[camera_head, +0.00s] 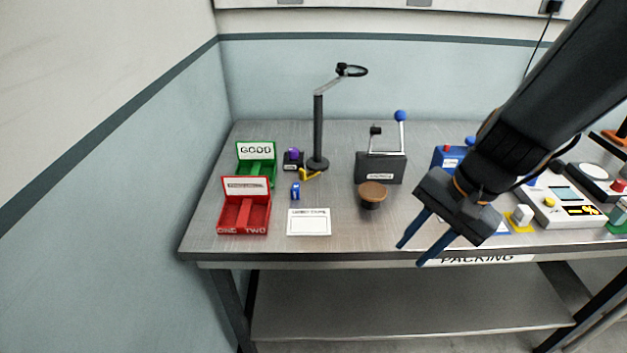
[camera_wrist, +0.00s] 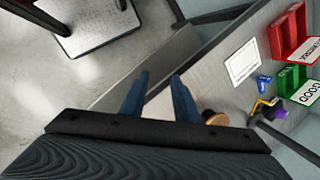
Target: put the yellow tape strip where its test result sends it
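A small yellow piece (camera_head: 311,174), which may be the yellow tape strip, lies by the foot of the dark stand; it also shows in the wrist view (camera_wrist: 257,106). A green GOOD tray (camera_head: 256,151) stands at the back left. A red tray (camera_head: 246,184), marked ONE and TWO on its front, stands before it. A white tester (camera_head: 567,196) with a dark display showing yellow and red marks is at the right; the result is too small to read. My gripper (camera_head: 411,256) is open and empty above the table's front edge; its blue fingers show in the wrist view (camera_wrist: 160,77).
A white label card (camera_head: 309,222), a small blue piece (camera_head: 295,191) and a purple-topped block (camera_head: 293,158) are near the trays. The stand (camera_head: 318,125), a brown-topped round pad (camera_head: 373,192) and a lever press (camera_head: 381,168) rise mid-table. The front middle is clear.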

